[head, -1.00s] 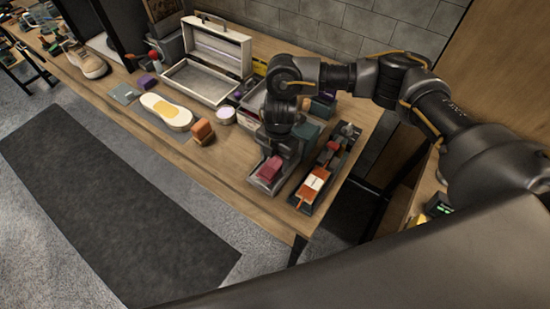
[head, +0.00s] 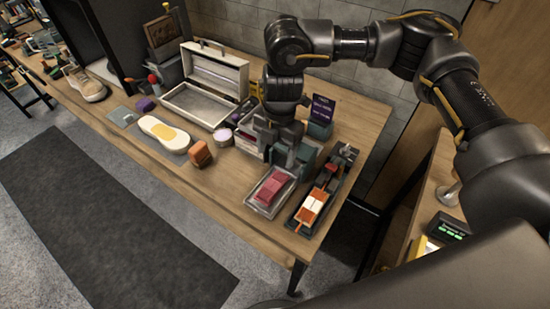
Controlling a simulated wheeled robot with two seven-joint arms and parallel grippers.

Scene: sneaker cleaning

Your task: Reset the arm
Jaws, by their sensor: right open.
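My right arm comes in from the right in the head view. Its gripper (head: 279,155) points down above the back right part of the workbench (head: 230,190), behind a small tray (head: 258,203) that holds a dark red block (head: 271,188). The gripper is open, and I see nothing held in it. Its fingertips are small and partly merge with the dark boxes behind. My left gripper is not in view.
A black tray (head: 297,223) with orange-handled brushes lies at the right end. An open white case (head: 187,103), a white sole (head: 164,133), an orange-brown block (head: 200,154) and a round tin (head: 223,136) stand left of the gripper. A beige sneaker (head: 86,84) is at far left.

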